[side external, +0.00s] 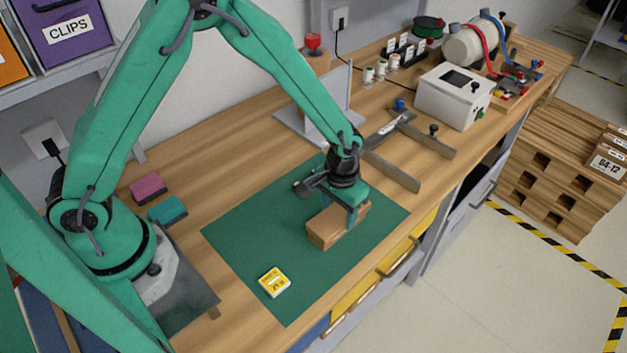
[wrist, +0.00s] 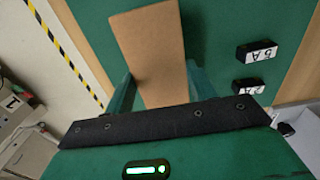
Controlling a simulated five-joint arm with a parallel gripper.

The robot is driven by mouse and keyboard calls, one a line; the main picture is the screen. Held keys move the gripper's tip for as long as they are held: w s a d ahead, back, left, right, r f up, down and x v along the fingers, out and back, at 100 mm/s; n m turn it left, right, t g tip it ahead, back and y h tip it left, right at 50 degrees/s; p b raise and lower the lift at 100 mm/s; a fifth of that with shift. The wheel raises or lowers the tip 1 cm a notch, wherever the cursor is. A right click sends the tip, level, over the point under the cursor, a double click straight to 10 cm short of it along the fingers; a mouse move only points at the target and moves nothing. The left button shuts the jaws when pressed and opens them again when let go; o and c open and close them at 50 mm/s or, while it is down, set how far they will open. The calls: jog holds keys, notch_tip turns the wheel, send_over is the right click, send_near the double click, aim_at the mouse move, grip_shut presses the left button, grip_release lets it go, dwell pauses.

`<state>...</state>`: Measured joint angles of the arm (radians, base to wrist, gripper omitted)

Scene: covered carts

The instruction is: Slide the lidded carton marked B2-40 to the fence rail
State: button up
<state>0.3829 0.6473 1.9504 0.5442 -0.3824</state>
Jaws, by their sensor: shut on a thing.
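A plain brown block-shaped box (side external: 325,232) sits on the green mat (side external: 240,240), in the middle of the bench. No B2-40 mark is readable on it, so I cannot confirm that it is the carton. My gripper (side external: 350,212) is shut on it from above. In the wrist view, the brown top (wrist: 152,45) lies between the two green fingers of my gripper (wrist: 160,88). Two grey metal bars, a nearer one (side external: 392,171) and a farther one (side external: 432,140), stand beyond the box. I cannot tell which is the fence rail.
A yellow labelled block (side external: 274,282) lies on the mat's near part. Pink (side external: 148,188) and teal (side external: 167,210) blocks lie at left. A white instrument box (side external: 452,96) stands at the back right. Black labelled blocks (wrist: 257,51) show in the wrist view. The mat's left part is clear.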

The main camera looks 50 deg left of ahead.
jog(key=shift+w, duration=0.25)
jog(key=shift+w, duration=0.4)
jog(key=shift+w, duration=1)
jog(key=shift+w, duration=1.45)
jog(key=shift+w, duration=0.1)
jog(key=shift+w, duration=0.35)
jog(key=shift+w, duration=0.45)
jog(key=shift+w, duration=0.5)
jog(key=shift+w, duration=0.2)
